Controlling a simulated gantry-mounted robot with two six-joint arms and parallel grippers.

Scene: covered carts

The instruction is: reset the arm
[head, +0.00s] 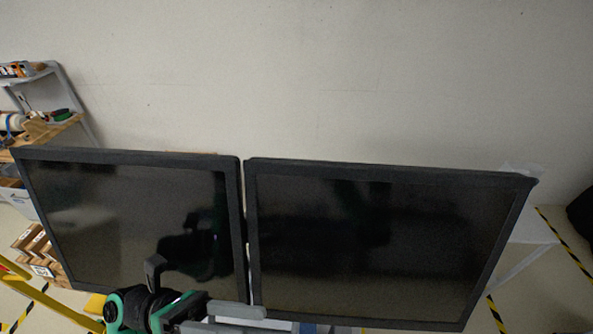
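One of my arms, green, black and grey, comes in at the bottom left of the head view, and I take it to be my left arm. Its gripper (238,314) shows as grey parts pointing right, partly cut off by the bottom edge. I cannot tell whether its fingers are open or shut. It is in front of the lower edges of two large dark panels, and I see nothing held in it. My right gripper is not in view.
The left black-framed glossy panel (130,215) and the right panel (380,245) stand side by side with a narrow gap. A shelf (45,125) with items is at the far left. Yellow-black tape (565,240) marks the floor at right. A pale wall is behind.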

